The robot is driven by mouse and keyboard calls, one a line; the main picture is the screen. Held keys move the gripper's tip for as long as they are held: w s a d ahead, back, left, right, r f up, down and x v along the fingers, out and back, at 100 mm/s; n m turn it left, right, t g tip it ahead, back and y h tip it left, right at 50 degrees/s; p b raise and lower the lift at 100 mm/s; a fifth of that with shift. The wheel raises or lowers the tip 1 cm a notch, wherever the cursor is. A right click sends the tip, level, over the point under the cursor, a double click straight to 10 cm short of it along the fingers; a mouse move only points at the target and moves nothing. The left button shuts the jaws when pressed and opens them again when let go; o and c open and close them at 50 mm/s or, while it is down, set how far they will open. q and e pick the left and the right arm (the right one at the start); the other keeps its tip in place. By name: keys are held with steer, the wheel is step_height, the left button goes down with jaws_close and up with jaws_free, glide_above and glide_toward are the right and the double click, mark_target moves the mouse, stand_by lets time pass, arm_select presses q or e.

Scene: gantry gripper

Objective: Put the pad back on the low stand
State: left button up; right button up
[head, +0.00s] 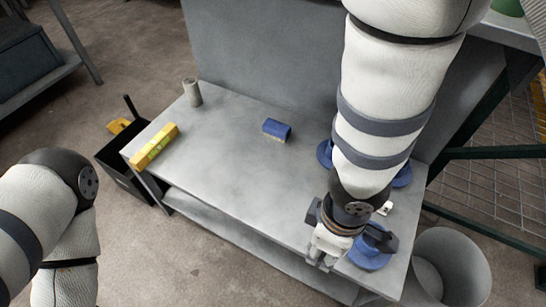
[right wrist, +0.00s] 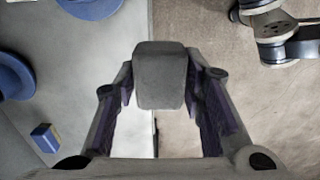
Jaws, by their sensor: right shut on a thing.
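My right gripper (head: 322,257) is over the front edge of the grey table, near the right end. In the right wrist view my right gripper (right wrist: 160,88) has its two fingers on either side of a grey block, which looks like the pad (right wrist: 160,75). The gripper is shut on it. In the head view the pad is hard to make out against the gripper. A blue round base (head: 368,260) stands on the table just right of the gripper, partly covered by it. I cannot tell whether it is the low stand. My left gripper is out of view.
More blue round bases (head: 324,153) stand behind my right arm. A blue brush-like block (head: 277,130), a yellow bar (head: 154,146) and a grey cylinder (head: 192,92) are on the table (head: 225,165). A grey bin (head: 450,265) stands right. The table's middle is clear.

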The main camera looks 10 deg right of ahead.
steer(key=w+f, duration=0.3)
steer(key=w, duration=0.1)
steer(key=w+f+b, duration=0.1)
steer(key=w+f, duration=0.2)
steer(key=w, duration=0.2)
steer(key=w+d+f+b, duration=0.1)
steer(key=w+f, duration=0.2)
steer(key=w, duration=0.1)
steer(key=shift+w+f, duration=0.15)
steer(key=shift+f, duration=0.25)
steer(key=shift+w+f+b, duration=0.2)
steer(key=shift+f+b, duration=0.4)
steer(key=shift+f, duration=1.1)
steer(key=o, duration=1)
arm_select(q)
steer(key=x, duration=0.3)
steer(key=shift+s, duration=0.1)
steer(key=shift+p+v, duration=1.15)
steer(key=shift+p, duration=0.05)
arm_select(e)
step_height(320, 180, up, 12)
steer(key=shift+r, duration=0.2)
